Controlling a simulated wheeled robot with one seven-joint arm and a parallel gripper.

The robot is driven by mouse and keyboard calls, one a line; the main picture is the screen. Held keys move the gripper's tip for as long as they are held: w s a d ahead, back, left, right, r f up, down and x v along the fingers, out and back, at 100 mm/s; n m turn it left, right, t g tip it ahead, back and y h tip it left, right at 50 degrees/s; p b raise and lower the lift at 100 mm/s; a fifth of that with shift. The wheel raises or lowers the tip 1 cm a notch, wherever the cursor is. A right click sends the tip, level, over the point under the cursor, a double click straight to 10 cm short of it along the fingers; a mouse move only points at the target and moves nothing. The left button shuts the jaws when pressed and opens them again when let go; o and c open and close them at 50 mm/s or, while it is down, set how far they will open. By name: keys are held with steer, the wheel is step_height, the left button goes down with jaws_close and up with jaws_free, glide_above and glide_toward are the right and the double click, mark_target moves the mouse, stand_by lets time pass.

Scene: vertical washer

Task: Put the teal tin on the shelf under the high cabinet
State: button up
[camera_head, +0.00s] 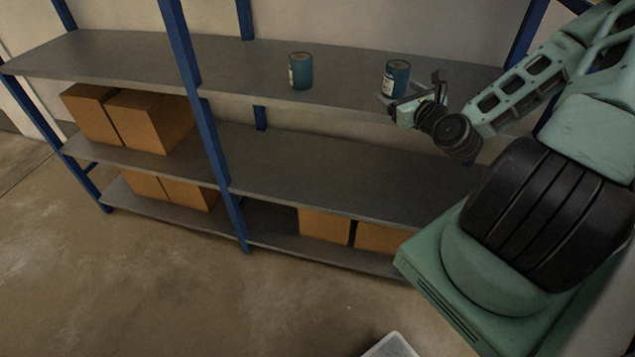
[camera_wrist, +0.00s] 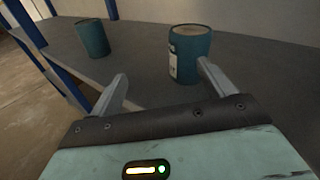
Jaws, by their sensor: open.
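Two teal tins stand upright on the top shelf of a blue-post rack. One teal tin (camera_head: 301,71) is left of centre in the head view; it also shows at the upper left of the wrist view (camera_wrist: 92,38). The other teal tin (camera_head: 397,76) stands to the right, close to my gripper (camera_head: 414,98); it also shows in the wrist view (camera_wrist: 188,55). My gripper (camera_wrist: 163,85) is open and empty. The nearer tin is just beyond the fingertips, toward the right finger. I cannot tell whether that finger touches it. No high cabinet is visible.
The top shelf (camera_head: 240,75) is clear left of the tins. The middle shelf (camera_head: 330,170) is bare on the right and holds brown boxes (camera_head: 150,120) on the left. More boxes (camera_head: 325,226) sit on the bottom shelf. A blue post (camera_head: 205,125) divides the rack. A white-rimmed container (camera_head: 390,346) is on the floor.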

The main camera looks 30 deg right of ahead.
steer(key=w+a+f+n+g+y, duration=0.15)
steer(key=a+n+g+y, duration=0.25)
steer(key=a+n, duration=0.65)
steer(key=w+a+f+n+g+y, duration=0.1)
steer(key=a+f+n+g+y, duration=0.2)
steer(key=a+n, duration=0.7)
steer(key=s+a+r+n+g, duration=0.3)
steer(key=s+a+n+g, duration=0.3)
steer(key=a+n, duration=0.6)
steer(key=s+a+r+n+g, duration=0.1)
steer(key=s+a+r+n, duration=0.1)
steer(key=s, duration=0.4)
steer(key=s+a+r+n+g+h, duration=0.1)
steer(key=s+a+r+n, duration=0.2)
steer(key=s+n, duration=0.3)
steer(key=s+a+r+n+g+h, duration=0.1)
steer(key=s+a+r+n, duration=0.2)
steer(key=s, duration=0.3)
steer(key=shift+s+a+r+n, duration=0.2)
steer(key=shift+a+n, duration=0.25)
steer(key=shift+n, duration=0.2)
